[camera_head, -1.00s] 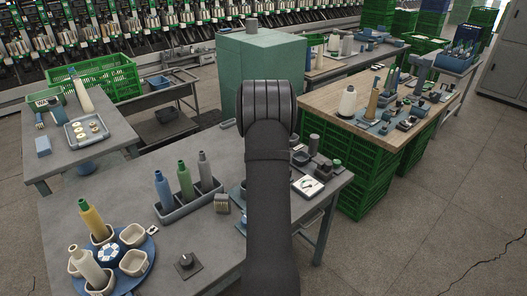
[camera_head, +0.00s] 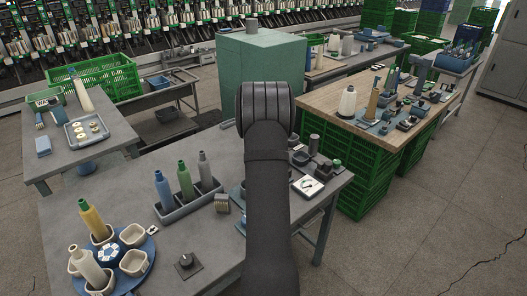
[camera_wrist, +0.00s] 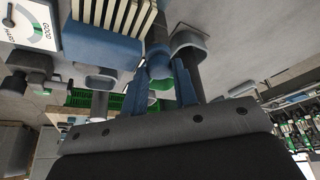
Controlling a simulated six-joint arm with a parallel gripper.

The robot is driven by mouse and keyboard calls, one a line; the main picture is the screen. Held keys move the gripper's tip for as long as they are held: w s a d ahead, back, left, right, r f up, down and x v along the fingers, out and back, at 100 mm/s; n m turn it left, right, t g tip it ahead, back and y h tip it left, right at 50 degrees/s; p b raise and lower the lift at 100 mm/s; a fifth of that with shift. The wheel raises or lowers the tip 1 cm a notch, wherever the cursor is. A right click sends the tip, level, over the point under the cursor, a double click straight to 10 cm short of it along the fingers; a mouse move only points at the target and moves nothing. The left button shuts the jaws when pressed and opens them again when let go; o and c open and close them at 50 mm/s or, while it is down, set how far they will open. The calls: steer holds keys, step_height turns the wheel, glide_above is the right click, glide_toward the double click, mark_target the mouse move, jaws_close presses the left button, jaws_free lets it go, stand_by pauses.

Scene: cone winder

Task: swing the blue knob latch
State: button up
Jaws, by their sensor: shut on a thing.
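In the wrist view, the two blue-grey fingers of my gripper (camera_wrist: 162,92) are closed in around a dark blue-grey upright piece (camera_wrist: 158,62), which I take for the knob of the latch. Its lower end and the exact contact are hidden between the fingers. A bit of green shows between the fingertips, and I cannot tell what it belongs to. In the head view my own arm covers the gripper and the latch.
Close by in the wrist view are a blue block with pale slats (camera_wrist: 103,42) and a GOOD/HARD dial (camera_wrist: 32,22). In the head view, a bottle tray (camera_head: 190,208) and a round blue carousel (camera_head: 148,246) stand left of my arm.

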steer(key=m+h, duration=0.1)
steer(key=m, duration=0.3)
steer(key=shift+w+a+m+h, duration=0.1)
steer(key=shift+a+m+h, duration=0.1)
steer(key=shift+m+h, duration=0.15)
steer(key=m, duration=0.2)
steer(key=m+g+h, duration=0.1)
steer(key=m, duration=0.1)
steer(key=shift+w+a+g+h, duration=0.1)
steer(key=shift+g+h, duration=0.15)
steer(key=shift+g, duration=0.05)
steer(key=m+g+h, duration=0.1)
steer(key=m, duration=0.4)
steer(key=shift+w+a, duration=0.1)
steer(key=shift+w, duration=0.05)
steer(key=shift+w+m+g, duration=0.1)
steer(key=shift+m+g, duration=0.9)
steer(key=shift+m, duration=0.75)
steer(key=o, duration=1)
steer(key=shift+r, duration=0.1)
steer(key=v, duration=1.7)
steer(key=shift+a, duration=0.15)
